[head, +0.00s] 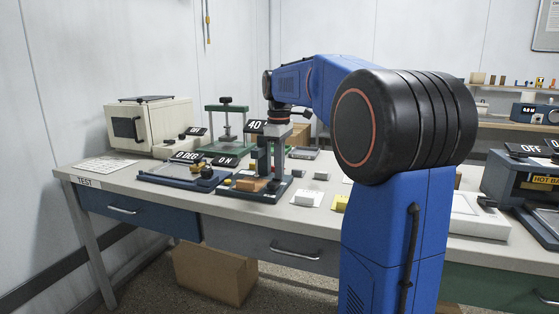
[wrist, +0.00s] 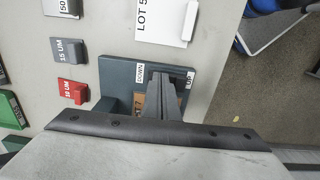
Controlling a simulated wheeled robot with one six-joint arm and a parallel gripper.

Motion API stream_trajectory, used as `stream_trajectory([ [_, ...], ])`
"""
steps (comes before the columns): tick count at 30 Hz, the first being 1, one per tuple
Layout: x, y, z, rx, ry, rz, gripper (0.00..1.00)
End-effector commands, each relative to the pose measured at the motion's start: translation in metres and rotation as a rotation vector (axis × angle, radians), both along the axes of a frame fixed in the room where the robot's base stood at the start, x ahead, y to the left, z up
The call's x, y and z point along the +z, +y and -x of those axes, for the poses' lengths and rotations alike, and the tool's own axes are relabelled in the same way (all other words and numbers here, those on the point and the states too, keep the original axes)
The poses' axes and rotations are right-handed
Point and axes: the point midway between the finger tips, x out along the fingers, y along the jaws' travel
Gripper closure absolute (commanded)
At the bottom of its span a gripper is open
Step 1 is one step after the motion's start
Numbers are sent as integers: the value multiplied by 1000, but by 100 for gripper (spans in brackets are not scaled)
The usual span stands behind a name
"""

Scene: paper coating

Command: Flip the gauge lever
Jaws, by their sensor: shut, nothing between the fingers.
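The gauge stands on a dark base in the middle of the bench, with a display reading "40" (head: 254,126). In the wrist view its dark blue-grey base (wrist: 118,72) carries a "DOWN" label (wrist: 140,76) and an "UP" label (wrist: 190,78). A brown block (head: 252,184) sits on the base. My gripper (wrist: 166,82) is shut and empty, its fingers over the base between the two labels. The lever is not clearly distinguishable; the fingers cover much of that spot. I cannot tell whether they touch it.
A red "10 UM" block (wrist: 72,91) and a grey "15 UM" block (wrist: 68,50) lie left of the base in the wrist view. A white "LOT 5" card (wrist: 163,18) lies beyond. The bench edge is close on the right. A green-framed press (head: 226,128) stands behind the gauge.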

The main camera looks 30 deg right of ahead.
Motion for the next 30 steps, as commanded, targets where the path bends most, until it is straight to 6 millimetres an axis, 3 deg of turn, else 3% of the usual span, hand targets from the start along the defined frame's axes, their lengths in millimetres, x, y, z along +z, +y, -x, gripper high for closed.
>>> stream_trajectory([
  [30, -13, -1, 0, 0, 55, -60, 100],
])
